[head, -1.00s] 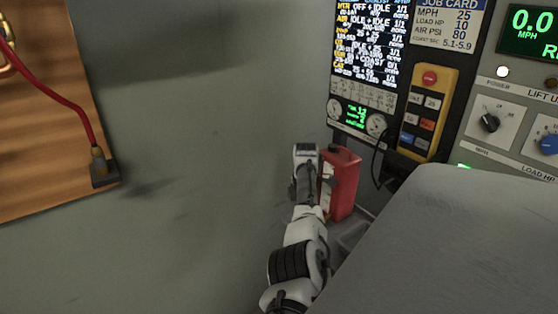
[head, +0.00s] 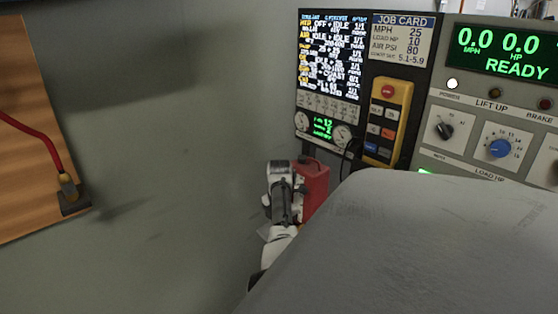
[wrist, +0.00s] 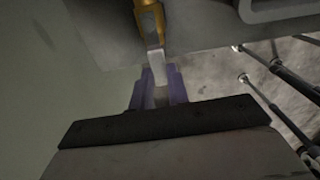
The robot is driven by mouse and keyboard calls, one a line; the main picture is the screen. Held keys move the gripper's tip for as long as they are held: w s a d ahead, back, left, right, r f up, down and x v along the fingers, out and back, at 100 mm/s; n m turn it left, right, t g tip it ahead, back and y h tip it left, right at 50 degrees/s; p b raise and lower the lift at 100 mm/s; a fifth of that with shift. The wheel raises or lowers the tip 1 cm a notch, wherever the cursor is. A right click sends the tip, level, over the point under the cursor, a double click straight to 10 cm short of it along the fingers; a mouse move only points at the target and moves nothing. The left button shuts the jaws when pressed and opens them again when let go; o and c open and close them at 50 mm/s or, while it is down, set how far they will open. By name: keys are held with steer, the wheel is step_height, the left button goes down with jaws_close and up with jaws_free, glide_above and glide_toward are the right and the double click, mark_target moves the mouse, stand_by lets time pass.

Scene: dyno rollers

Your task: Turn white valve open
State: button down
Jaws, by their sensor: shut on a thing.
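The white valve shows in the wrist view as a brass-coloured fitting (wrist: 149,22) with a pale, flat handle (wrist: 156,67) running down from it. My gripper (wrist: 160,80) has its purplish fingers on either side of the handle's lower end and is shut on it. The exact contact is dark and small in the picture. In the head view my arm reaches toward the wall beside a red container, and neither the valve nor my fingertips can be made out there.
The red container (head: 315,186) stands just right of my arm. A control console (head: 468,108) and a yellow button pendant (head: 387,120) are behind it. A large grey surface (head: 400,240) fills the lower right. A wooden board (head: 25,130) with a red hose (head: 40,138) is at left.

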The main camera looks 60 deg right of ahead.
steer(key=c, duration=1.3)
jaws_free()
steer(key=shift+c, duration=0.2)
steer(key=shift+r, duration=0.15)
step_height(320, 180, up, 14)
steer(key=b, duration=0.2)
steer(key=shift+f, duration=0.2)
steer(key=shift+s, duration=0.1)
